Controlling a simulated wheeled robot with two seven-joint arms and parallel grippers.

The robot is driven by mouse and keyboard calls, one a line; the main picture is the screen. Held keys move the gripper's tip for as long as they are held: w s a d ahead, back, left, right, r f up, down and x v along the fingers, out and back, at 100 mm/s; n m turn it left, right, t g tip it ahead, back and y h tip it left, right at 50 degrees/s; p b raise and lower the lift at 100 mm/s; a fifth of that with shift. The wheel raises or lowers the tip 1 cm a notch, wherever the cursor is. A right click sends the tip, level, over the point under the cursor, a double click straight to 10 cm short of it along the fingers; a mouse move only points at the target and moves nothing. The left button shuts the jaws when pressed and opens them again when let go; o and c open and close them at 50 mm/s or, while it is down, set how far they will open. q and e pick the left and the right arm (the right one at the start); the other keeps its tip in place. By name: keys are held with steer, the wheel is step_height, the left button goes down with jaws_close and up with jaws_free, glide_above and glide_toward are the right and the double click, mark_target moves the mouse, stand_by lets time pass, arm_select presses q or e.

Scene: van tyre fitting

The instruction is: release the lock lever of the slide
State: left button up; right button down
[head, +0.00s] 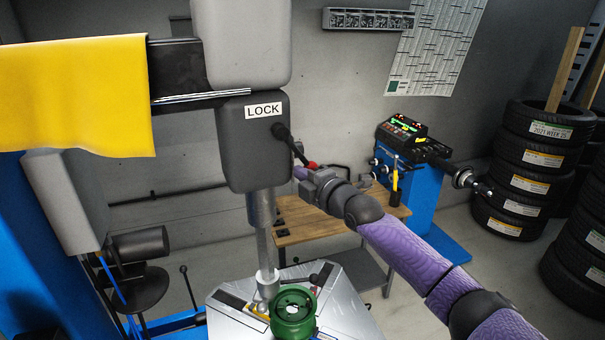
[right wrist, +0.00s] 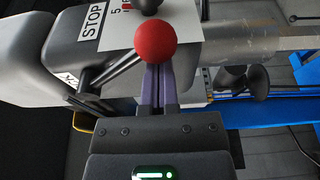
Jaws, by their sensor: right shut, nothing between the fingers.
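The lock lever is a dark rod (head: 293,144) with a red knob (head: 312,166), coming out of the right side of the dark grey slide housing (head: 255,150) marked LOCK and slanting down to the right. My right gripper (head: 300,173) is shut and empty, with its purple fingers beside the housing, just below the knob. In the right wrist view the red ball knob (right wrist: 156,42) overlaps the shut fingertips (right wrist: 158,72), and the rod (right wrist: 115,70) runs left to the housing. I cannot tell whether fingers and knob touch. My left gripper is not in view.
A metal column (head: 262,228) drops from the housing to the tyre machine's table (head: 345,310), where a green round part (head: 293,312) sits. A wooden bench (head: 325,220) and a blue balancer (head: 425,200) stand behind my right arm. Tyre stacks (head: 525,185) stand far right.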

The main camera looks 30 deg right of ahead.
stand_by(0.4)
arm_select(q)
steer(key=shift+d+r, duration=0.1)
arm_select(e)
steer(key=shift+d+r+n, duration=0.15)
steer(key=shift+d+n, duration=0.15)
steer(key=shift+n, duration=0.1)
